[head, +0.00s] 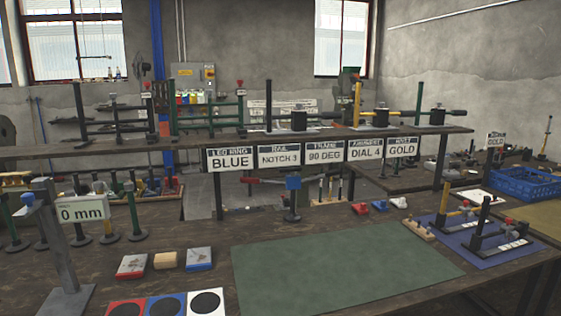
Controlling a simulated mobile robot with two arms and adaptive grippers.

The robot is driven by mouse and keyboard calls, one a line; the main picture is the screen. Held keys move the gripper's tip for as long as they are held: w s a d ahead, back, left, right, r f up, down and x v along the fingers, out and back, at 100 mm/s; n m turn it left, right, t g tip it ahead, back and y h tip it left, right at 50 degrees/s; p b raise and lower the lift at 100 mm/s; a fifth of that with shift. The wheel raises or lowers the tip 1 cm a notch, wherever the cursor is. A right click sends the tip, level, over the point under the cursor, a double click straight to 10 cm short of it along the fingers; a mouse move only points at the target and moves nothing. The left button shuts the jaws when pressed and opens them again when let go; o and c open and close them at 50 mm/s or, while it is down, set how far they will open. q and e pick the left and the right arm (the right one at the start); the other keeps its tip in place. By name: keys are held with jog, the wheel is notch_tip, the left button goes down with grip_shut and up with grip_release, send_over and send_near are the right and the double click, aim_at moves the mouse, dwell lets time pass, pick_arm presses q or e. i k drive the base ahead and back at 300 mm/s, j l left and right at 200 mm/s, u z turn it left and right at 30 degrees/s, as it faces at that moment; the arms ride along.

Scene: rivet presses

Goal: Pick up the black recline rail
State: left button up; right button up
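Neither of my grippers is in the head view. Several black rail-like parts show, and I cannot tell for sure which is the recline rail. A black upright bar (482,218) leans slightly on a fixture on the blue mat (495,262) at the right. A sign (279,156) on the shelf's front reads "NOTCH 3".
The green mat (340,265) on the bench is empty. A grey post with a "0 mm" display (82,212) stands at the left. A blue crate (523,183) sits at the right. The shelf (120,148) spans the bench's back.

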aim_at(476, 240)
jog(key=z, duration=1.35)
jog(key=u, duration=0.2)
jog(key=i+l+u, duration=0.25)
jog(key=l+u, duration=0.25)
jog(key=i+l+u, duration=0.1)
jog(key=l+u, duration=0.15)
jog(key=l, duration=0.15)
